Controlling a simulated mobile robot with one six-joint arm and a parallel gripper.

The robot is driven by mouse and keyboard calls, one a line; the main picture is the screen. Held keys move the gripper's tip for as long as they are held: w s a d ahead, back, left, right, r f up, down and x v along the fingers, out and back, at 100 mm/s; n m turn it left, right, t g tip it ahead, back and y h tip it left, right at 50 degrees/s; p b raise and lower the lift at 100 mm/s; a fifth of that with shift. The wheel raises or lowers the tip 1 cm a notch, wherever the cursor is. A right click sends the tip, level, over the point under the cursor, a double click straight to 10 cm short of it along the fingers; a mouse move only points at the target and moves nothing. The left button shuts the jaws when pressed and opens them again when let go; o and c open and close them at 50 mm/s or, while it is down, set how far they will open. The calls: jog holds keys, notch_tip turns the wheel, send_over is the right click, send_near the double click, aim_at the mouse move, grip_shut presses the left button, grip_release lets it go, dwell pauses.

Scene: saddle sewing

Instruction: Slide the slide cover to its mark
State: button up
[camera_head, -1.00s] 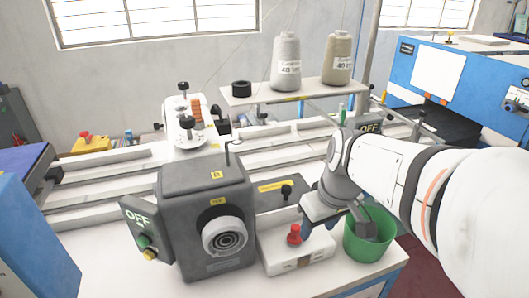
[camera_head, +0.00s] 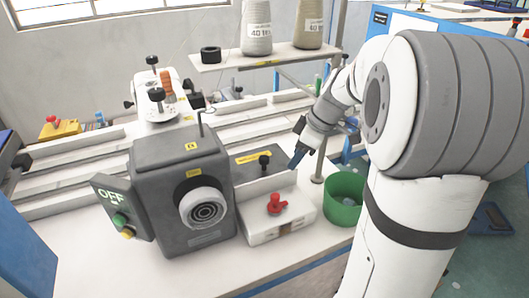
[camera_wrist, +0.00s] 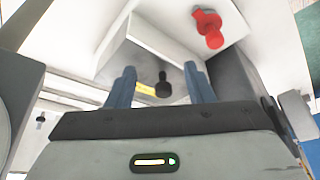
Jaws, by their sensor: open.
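The slide cover (camera_head: 240,166) appears to be the dark grey plate with a yellow label, just right of the grey machine head. Its black knob (camera_head: 264,159) stands upright. My gripper (camera_head: 296,160) has blue fingers and hangs just right of the knob, apart from it in the head view. In the wrist view my open gripper (camera_wrist: 160,70) has the black knob (camera_wrist: 163,86) showing between its two fingers, with space on both sides. The depth between fingers and knob is unclear. I cannot make out a target mark with certainty.
A white block with a red knob (camera_head: 277,202) stands in front of the cover. A green bin (camera_head: 344,198) is to the right, near a metal post (camera_head: 319,160). The grey machine head (camera_head: 172,195) is close on the left. A thread shelf (camera_head: 270,57) is behind.

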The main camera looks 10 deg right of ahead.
aim_at(265, 157)
jog(key=w+a, duration=0.1)
jog(key=a, duration=0.1)
jog(key=w+a+p, duration=0.1)
jog(key=a, duration=0.1)
jog(key=w+a, duration=0.2)
jog(key=shift+a+r, duration=0.1)
jog(key=shift+a, duration=0.05)
jog(key=shift+x, duration=1.1)
jog(key=shift+w+a+f, duration=0.2)
jog(key=shift+f, duration=0.3)
